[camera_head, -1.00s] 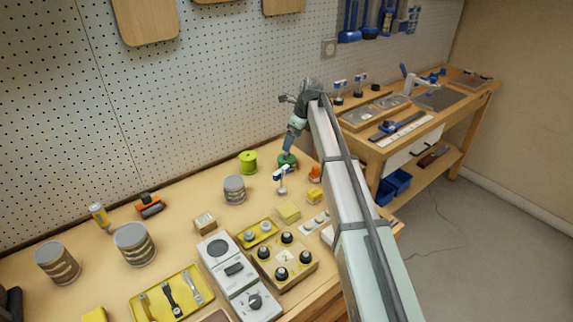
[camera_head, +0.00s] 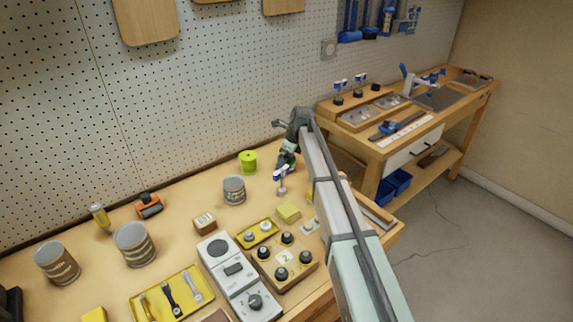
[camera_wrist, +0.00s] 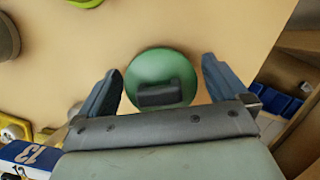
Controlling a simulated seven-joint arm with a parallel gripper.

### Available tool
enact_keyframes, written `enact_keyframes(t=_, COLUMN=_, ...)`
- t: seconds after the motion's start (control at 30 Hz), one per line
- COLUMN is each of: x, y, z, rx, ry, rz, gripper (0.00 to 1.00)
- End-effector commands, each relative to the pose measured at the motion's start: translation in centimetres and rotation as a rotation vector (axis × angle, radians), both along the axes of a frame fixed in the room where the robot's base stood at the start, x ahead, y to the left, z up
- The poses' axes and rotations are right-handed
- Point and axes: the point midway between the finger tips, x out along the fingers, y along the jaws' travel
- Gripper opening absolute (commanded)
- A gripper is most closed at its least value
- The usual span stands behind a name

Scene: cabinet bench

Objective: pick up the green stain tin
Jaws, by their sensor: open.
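A round green object (camera_wrist: 150,66) with a dark block on its top lies below my gripper (camera_wrist: 163,68) in the wrist view. It sits between the two spread fingers, and no finger visibly touches it. I cannot tell for sure that it is the green stain tin. In the head view my gripper (camera_head: 286,162) is low over the back right of the bench and hides most of that spot. A lime-green cylinder (camera_head: 248,162) stands to its left, and its rim shows at the top of the wrist view (camera_wrist: 86,3).
A blue-and-white upright item (camera_head: 281,184) stands close in front of my gripper. A grey tin (camera_head: 234,190), a yellow block (camera_head: 288,212) and a knob box (camera_head: 284,258) are nearby. The pegboard wall (camera_head: 200,100) rises behind. The bench's right edge is close.

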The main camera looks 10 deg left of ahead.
Motion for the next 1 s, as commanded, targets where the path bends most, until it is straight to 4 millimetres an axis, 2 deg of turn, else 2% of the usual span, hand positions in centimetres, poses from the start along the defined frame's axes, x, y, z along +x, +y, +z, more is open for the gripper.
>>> enact_keyframes(t=0.1, x=0.09, y=0.23, z=-0.72, rx=0.0, ry=0.0, rz=0.0, gripper=1.0)
enact_keyframes(t=0.3, x=0.1, y=0.25, z=-0.72, rx=0.0, ry=-0.001, rz=0.0, gripper=0.99)
enact_keyframes(t=0.9, x=0.08, y=0.24, z=-0.71, rx=0.0, ry=-0.001, rz=0.0, gripper=0.42)
enact_keyframes(t=1.0, x=0.08, y=0.24, z=-0.68, rx=0.001, ry=-0.001, rz=0.0, gripper=0.4)
